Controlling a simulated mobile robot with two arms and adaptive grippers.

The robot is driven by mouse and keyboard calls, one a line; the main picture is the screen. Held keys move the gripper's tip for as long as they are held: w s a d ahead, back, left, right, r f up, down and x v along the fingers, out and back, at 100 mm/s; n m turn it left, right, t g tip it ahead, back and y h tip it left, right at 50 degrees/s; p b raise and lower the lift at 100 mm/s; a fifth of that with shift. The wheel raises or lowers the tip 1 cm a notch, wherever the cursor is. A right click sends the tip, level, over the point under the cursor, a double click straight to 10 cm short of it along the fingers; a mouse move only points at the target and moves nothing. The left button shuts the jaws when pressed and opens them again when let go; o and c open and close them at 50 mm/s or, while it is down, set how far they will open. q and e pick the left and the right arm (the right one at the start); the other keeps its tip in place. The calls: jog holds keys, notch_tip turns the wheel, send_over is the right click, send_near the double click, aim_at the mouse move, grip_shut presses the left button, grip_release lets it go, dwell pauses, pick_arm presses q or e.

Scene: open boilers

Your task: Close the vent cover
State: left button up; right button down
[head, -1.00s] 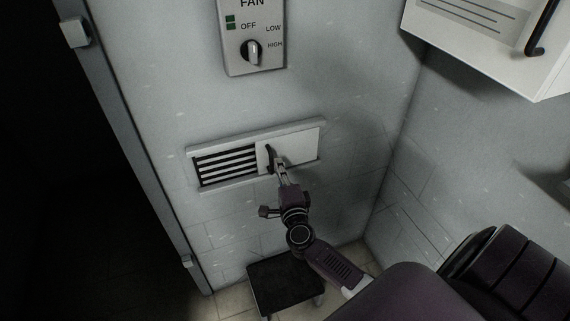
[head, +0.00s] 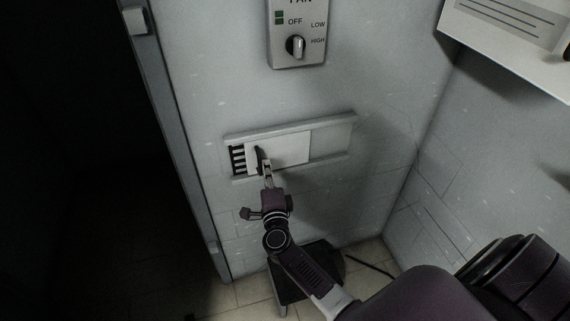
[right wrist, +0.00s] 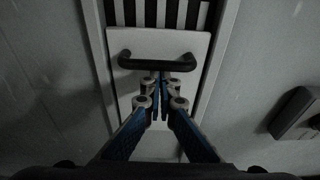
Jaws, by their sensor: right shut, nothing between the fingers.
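The vent (head: 238,160) is a framed opening low in the wall, with dark slats showing only at its left end. Its white sliding cover (head: 290,150) hides part of the opening, and a bare recess lies to its right. The cover has a black handle (head: 259,160) near its left edge. In the right wrist view the handle (right wrist: 157,63) crosses the cover, with slats beyond it. My right gripper (head: 266,168) is shut with its fingertips at the handle, apparently touching it, with nothing between the fingers. My left gripper is not in view.
A fan control box (head: 297,35) with a knob is on the wall above the vent. A dark stool (head: 305,275) stands on the floor below. A white cabinet (head: 510,45) hangs at the upper right, and a dark doorway lies left.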

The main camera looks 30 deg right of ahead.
jog(key=a, duration=0.2)
jog(key=w+a, duration=0.1)
jog(key=a, duration=0.2)
jog(key=shift+w+f, duration=0.1)
jog(key=shift+w, duration=0.05)
jog(key=shift+a, duration=0.25)
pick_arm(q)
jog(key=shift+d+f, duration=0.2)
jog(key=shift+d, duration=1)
pick_arm(e)
jog(key=shift+a, duration=0.1)
